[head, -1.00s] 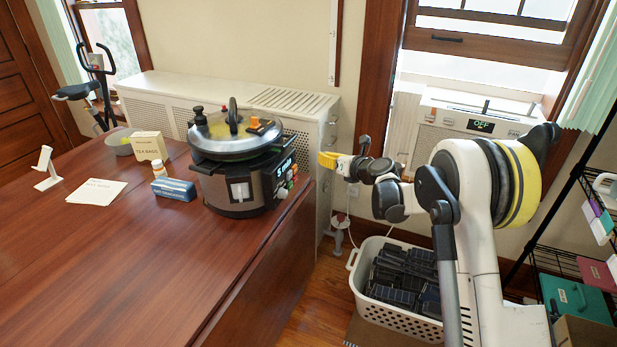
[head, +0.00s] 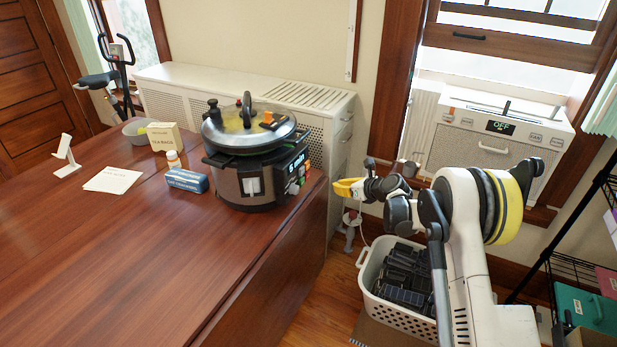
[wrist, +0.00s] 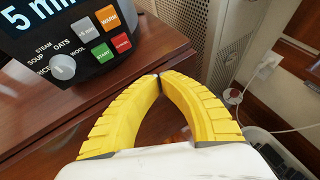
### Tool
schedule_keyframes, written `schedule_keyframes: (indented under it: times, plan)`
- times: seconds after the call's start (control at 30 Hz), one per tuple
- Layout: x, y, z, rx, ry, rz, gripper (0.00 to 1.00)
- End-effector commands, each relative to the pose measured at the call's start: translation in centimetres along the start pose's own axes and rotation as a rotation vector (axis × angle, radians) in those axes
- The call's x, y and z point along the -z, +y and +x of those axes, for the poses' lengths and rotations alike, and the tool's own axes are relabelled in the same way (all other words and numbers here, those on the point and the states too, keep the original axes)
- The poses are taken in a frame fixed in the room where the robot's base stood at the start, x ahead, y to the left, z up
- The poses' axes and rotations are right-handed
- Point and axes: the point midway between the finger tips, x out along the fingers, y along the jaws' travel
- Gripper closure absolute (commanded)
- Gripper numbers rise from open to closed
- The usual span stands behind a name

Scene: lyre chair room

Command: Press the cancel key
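The pressure cooker (head: 240,186) stands near the table's right edge, its control panel facing my arm. In the wrist view, the panel (wrist: 70,45) has a display reading "5 min", a round knob and several keys. The red cancel key (wrist: 121,43) is at the panel's lower right. It is beside the green START key (wrist: 103,53) and below the orange WARM key (wrist: 109,18). My gripper (wrist: 160,80) has yellow fingers with the tips together and nothing between them. In the head view my gripper (head: 348,188) is right of the cooker, apart from it, past the table edge.
The wooden table (head: 130,260) carries a blue box (head: 187,180), a small bottle (head: 173,159) and a tea bag box (head: 163,138) left of the cooker. A white cabinet (head: 335,150) stands behind. A white basket (head: 385,305) of dark items is on the floor below my arm.

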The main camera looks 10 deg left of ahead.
Motion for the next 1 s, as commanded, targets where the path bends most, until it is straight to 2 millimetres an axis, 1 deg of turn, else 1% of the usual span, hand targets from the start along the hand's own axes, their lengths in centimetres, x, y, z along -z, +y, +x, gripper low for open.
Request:
schedule_keyframes:
  times: [0.3,0.5,0.7,1.0]
  plan:
    - [-1.9,2.0,3.5,-0.003,0.000,-0.001,1.00]
    - [-2.8,3.0,5.4,-0.001,-0.001,0.000,1.00]
    - [-3.3,3.4,6.3,-0.001,0.000,-0.001,1.00]
    - [-3.5,3.5,6.4,-0.001,0.000,0.000,1.00]
